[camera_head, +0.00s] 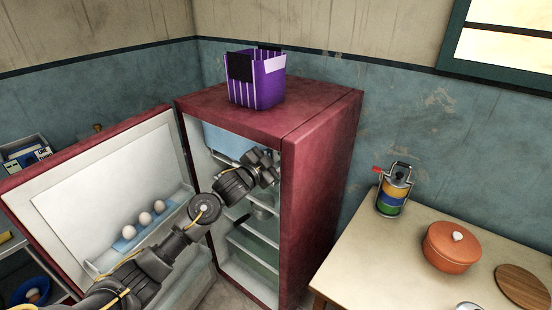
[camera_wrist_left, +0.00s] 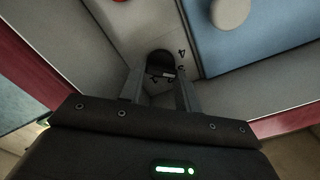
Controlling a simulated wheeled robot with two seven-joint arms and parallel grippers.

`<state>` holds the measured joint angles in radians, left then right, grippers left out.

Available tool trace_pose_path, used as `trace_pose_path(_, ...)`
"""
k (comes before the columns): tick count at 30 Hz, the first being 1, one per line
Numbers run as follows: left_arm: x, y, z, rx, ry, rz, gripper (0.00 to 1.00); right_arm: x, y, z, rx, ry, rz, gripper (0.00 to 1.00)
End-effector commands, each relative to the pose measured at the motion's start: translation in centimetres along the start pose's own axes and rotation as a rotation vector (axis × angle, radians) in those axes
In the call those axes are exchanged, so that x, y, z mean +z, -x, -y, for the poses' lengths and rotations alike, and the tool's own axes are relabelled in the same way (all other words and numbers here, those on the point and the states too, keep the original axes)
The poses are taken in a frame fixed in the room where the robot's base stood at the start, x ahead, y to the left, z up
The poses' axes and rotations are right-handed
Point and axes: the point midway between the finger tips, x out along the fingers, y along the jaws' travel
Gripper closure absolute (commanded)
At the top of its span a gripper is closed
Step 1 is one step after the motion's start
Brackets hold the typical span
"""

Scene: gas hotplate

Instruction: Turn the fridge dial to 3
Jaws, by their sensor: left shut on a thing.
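The dark red fridge (camera_head: 325,150) stands open, with its door (camera_head: 95,185) swung out to the left. My left arm reaches into the upper part of the fridge, and the left gripper (camera_head: 266,166) is by its inner right wall. In the left wrist view, the black dial (camera_wrist_left: 160,62) sits on a pale panel between the fingertips of the left gripper (camera_wrist_left: 160,82), which is shut on it. Small dark marks like numerals, one resembling a 4, show right of the dial. The dial's pointer setting cannot be read. In the head view the dial is hidden behind the gripper.
A purple striped basket (camera_head: 262,82) stands on the fridge. Eggs (camera_head: 144,218) sit in the door rack. Wire shelves (camera_head: 255,240) lie below my arm. A table (camera_head: 400,262) with an orange pot (camera_head: 455,250) is at right. A blue panel (camera_wrist_left: 250,35) is close beside the gripper.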

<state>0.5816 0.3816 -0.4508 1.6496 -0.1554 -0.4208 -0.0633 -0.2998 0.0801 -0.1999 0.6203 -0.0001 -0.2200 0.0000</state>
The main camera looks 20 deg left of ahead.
Motion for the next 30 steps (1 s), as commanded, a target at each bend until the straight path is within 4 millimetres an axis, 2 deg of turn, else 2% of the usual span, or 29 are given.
trace_pose_path(9, 0.02, 0.0, -0.11, 0.0, -0.095, 0.0, 0.9, 0.08, -0.53, -0.07, 0.001, 0.001, 0.001, 0.64)
trace_pose_path(23, 0.0, 0.0, -0.08, 0.001, -0.107, 0.0, 0.9, 0.09, -0.55, -0.06, 0.001, 0.0, 0.001, 0.64)
trace_pose_path(24, 0.0, 0.0, -0.08, 0.001, -0.107, 0.0, 0.63, 0.09, -0.55, -0.06, 0.001, 0.0, 0.001, 0.64)
trace_pose_path(26, 0.0, 0.0, -0.08, 0.001, -0.106, 0.0, 0.58, 0.09, -0.54, -0.05, 0.001, 0.0, 0.001, 0.64)
trace_pose_path(30, 0.0, 0.0, -0.08, 0.0, -0.106, 0.0, 0.58, 0.09, -0.54, -0.05, 0.001, 0.0, 0.001, 0.64)
